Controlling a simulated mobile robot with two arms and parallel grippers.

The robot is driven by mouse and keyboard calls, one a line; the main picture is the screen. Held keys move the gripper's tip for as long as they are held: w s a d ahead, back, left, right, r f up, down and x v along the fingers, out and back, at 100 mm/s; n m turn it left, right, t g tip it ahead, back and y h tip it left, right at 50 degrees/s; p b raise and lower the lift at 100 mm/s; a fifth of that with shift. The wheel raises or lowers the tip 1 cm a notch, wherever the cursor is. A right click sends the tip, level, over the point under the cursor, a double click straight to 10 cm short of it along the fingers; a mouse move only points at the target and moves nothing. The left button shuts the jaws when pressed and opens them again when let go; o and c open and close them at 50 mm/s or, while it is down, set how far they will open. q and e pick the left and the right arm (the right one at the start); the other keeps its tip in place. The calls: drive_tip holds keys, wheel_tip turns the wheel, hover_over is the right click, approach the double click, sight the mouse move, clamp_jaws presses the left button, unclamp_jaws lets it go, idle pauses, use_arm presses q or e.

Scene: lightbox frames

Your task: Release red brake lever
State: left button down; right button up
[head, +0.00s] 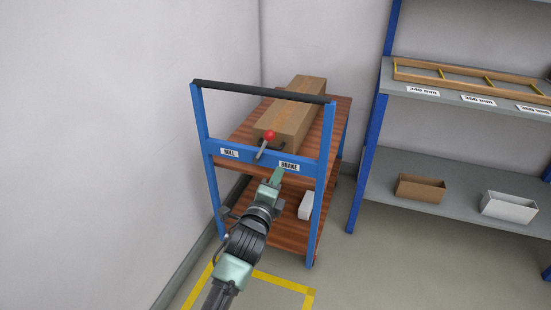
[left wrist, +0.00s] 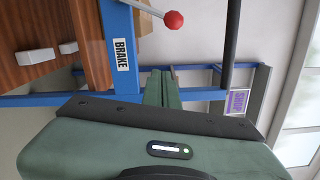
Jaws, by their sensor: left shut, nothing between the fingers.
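The brake lever is a grey rod with a red ball knob (head: 270,135) on the blue front crossbar of a cart (head: 204,130). It points up, leaning slightly right, between a ROLL label (head: 229,152) and a BRAKE label (head: 289,166). In the left wrist view the red knob (left wrist: 173,20) is at the top, with the BRAKE label (left wrist: 122,53) below it to the left. My left gripper (head: 277,173) is shut and empty, just below and left of the BRAKE label. Its fingertips (left wrist: 161,76) are apart from the knob. My right gripper is out of view.
A long cardboard box (head: 300,105) lies on the cart's top shelf behind the lever. A black handle bar (head: 265,91) spans above the crossbar. A white box (head: 306,205) is on the lower shelf. A wall is at left; shelving (head: 370,160) stands at right.

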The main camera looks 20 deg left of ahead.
sight(264, 146)
use_arm(q)
drive_tip(key=shift+r, duration=0.5)
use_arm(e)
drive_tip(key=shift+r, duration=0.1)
use_arm(q)
drive_tip(key=shift+w, duration=0.1)
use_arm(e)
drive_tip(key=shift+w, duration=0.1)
